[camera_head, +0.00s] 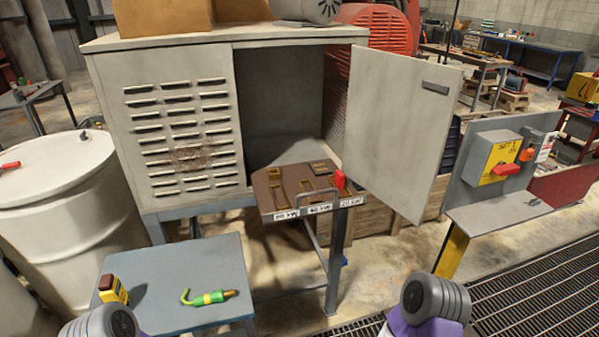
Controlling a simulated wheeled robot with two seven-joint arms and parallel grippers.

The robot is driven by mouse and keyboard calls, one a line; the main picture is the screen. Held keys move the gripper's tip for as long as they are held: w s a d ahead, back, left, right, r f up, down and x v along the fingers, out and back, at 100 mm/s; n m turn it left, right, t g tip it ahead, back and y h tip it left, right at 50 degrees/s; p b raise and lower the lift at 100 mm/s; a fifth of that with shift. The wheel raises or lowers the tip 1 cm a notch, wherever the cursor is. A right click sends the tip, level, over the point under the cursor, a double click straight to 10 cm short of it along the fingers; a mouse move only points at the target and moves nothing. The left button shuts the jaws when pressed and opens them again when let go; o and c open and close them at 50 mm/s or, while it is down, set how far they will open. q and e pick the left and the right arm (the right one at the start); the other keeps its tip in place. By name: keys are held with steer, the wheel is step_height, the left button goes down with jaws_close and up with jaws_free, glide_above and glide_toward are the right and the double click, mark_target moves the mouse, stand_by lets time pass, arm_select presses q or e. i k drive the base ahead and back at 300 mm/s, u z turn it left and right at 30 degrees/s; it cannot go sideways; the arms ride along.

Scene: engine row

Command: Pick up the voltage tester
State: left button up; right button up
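A small yellow device with a dark top, which looks like the voltage tester (113,290), stands at the left edge of a low blue-grey table (180,262). A green and yellow tool with a hooked end and an orange-brown tip (209,297) lies to its right on the same table. Grey rounded parts of my two arms show at the bottom edge, one at the left just in front of the table and one right of centre. Neither gripper's fingers are in view.
A grey cabinet (182,190) stands behind with its door (395,125) open. A brown tray (272,208) with metal pieces and a red item juts from it. A white drum (60,215) is left of the table. A yellow switch box (500,157) is at right.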

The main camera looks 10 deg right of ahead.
mark_target(111, 290)
steer(key=u, duration=1.25)
